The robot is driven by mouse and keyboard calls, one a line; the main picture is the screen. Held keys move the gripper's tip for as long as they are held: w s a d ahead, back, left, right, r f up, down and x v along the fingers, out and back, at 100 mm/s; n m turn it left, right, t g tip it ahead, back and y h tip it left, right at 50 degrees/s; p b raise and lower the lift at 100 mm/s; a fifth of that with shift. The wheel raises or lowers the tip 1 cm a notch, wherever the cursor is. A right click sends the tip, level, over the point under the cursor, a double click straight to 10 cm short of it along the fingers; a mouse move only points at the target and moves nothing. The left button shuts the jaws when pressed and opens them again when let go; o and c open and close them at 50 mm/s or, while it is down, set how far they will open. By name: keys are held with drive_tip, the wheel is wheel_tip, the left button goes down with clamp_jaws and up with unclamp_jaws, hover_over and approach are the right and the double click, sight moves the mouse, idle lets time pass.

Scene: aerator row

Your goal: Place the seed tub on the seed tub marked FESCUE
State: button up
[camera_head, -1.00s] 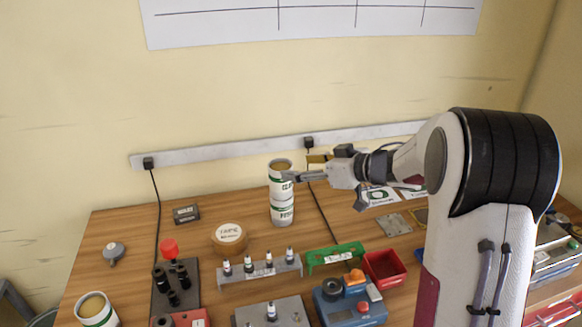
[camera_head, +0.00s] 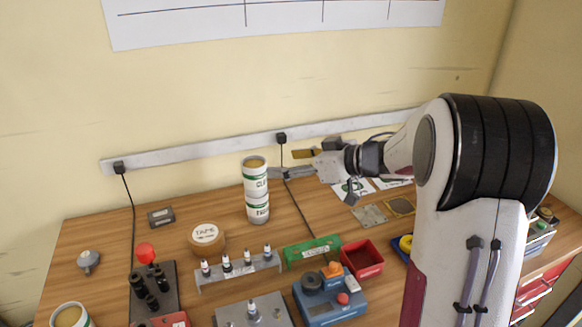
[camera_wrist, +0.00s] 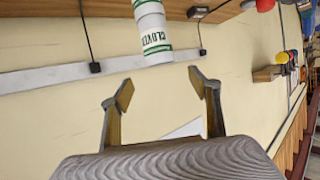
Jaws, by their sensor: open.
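Two white seed tubs with green bands stand stacked upright near the back of the bench. The upper tub (camera_head: 254,182) sits on the lower tub (camera_head: 257,210). In the upside-down wrist view the upper tub (camera_wrist: 153,36) reads CLOVER, and part of the lower tub (camera_wrist: 147,8) shows at the top edge. The lower tub's lettering is too small to read in the head view. My gripper (camera_head: 287,163) is open and empty, just right of the upper tub. Its spread fingers also show in the wrist view (camera_wrist: 163,90), apart from the tub.
Another tub (camera_head: 69,315) stands at the front left. A round TAPE container (camera_head: 206,236), a bottle rack (camera_head: 238,270), a green rack (camera_head: 312,250), a red bin (camera_head: 362,258) and a blue device (camera_head: 330,296) stand in front of the stack. A cable runs behind it.

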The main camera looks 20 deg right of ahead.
drive_tip(key=shift+r, duration=0.1)
wheel_tip(320, 180, up, 9)
drive_tip(key=d+m+t+h, duration=0.2)
drive_tip(key=d+t+h, duration=0.1)
drive_tip(key=h, duration=0.3)
drive_tip(key=s+d+r+m+g+h, duration=0.1)
drive_tip(key=s+m+h, duration=0.15)
drive_tip(key=s, duration=0.25)
drive_tip(key=s+d+r+m+h, duration=0.1)
drive_tip(key=s+r+m+h, duration=0.15)
drive_tip(key=s, duration=0.25)
drive_tip(key=s+a+f+g+y, duration=0.1)
drive_tip(key=s+a+f, duration=0.3)
drive_tip(key=s, duration=0.5)
drive_tip(key=s+a+f+g+y, duration=0.1)
drive_tip(key=s+a+f+g, duration=0.2)
drive_tip(key=s, duration=0.6)
drive_tip(key=s+a+f+g, duration=0.3)
drive_tip(key=s+f, duration=0.3)
drive_tip(key=s, duration=0.4)
drive_tip(key=shift+a+f+y, duration=0.2)
drive_tip(key=shift+a+y, duration=0.2)
drive_tip(key=shift+a, duration=0.4)
